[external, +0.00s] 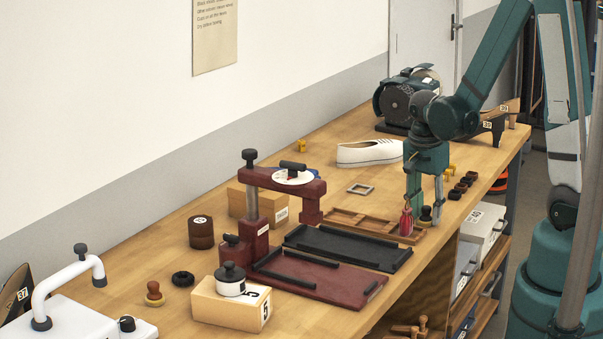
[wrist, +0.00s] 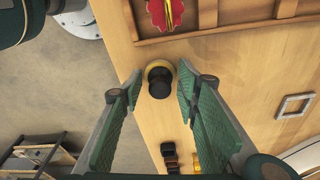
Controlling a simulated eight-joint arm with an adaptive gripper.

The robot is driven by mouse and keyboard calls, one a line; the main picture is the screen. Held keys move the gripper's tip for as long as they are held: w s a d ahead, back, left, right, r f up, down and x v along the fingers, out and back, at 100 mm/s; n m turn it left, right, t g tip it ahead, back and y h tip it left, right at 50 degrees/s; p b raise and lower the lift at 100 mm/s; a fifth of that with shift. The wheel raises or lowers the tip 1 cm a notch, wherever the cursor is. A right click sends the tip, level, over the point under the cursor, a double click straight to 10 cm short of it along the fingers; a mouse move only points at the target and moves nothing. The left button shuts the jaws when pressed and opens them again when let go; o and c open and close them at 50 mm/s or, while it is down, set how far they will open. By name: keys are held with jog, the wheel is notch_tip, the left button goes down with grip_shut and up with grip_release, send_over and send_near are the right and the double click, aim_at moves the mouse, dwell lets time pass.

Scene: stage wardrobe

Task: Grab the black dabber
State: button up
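The black dabber (external: 425,215) has a dark rounded knob over a yellowish base and stands upright on the bench, beside the end of the wooden tray. In the wrist view the dabber (wrist: 159,82) is seen from above, between my fingertips. My gripper (wrist: 160,80) is open, with one green finger on each side of the dabber and a visible gap at both sides. In the external view my gripper (external: 424,198) points down over the dabber. The exact height of the fingertips is hard to tell.
A divided wooden tray (external: 372,225) lies beside the dabber, with a red item (external: 406,222) at its near end. Several dark small blocks (external: 465,181) lie near the bench edge. A white shoe (external: 369,153), a grey square frame (external: 360,188) and a black tray (external: 350,247) are nearby.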

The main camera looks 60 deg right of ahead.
aim_at(426, 207)
jog(key=c, duration=0.4)
jog(key=shift+o, duration=0.2)
jog(key=shift+r, duration=0.2)
jog(key=shift+r+p, duration=0.95)
jog(key=shift+r, duration=3.9)
